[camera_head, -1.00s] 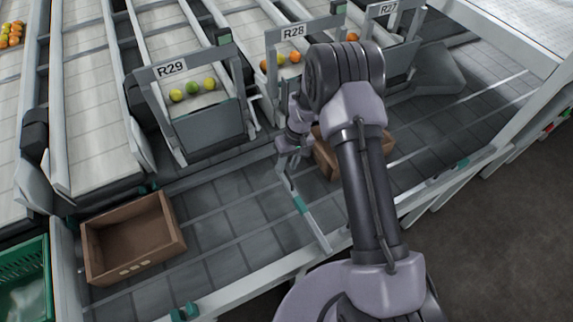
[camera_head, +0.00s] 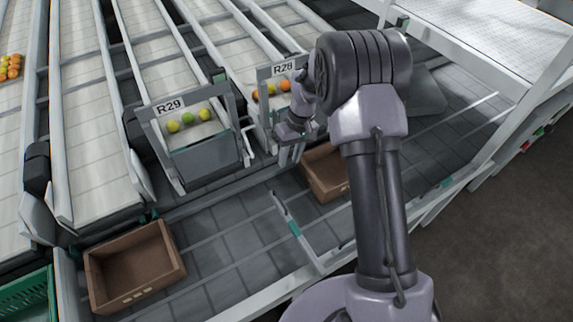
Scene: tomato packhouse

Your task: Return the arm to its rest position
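My arm rises from the lower right, bends at a high elbow and reaches back towards the lanes. My gripper (camera_head: 296,150) hangs below the wrist, in front of the lane marked R28 (camera_head: 283,69) and above the conveyor. Its fingers are small and partly lost against the dark background, so I cannot tell how far apart they are. I see nothing hanging from it.
A brown crate (camera_head: 178,262) stands empty on the conveyor at left. Another brown crate (camera_head: 322,192) is partly behind my arm. A divider bar (camera_head: 297,232) lies between them. Lane R29 (camera_head: 168,106) holds several tomatoes (camera_head: 188,118). A green crate (camera_head: 40,290) stands lower left.

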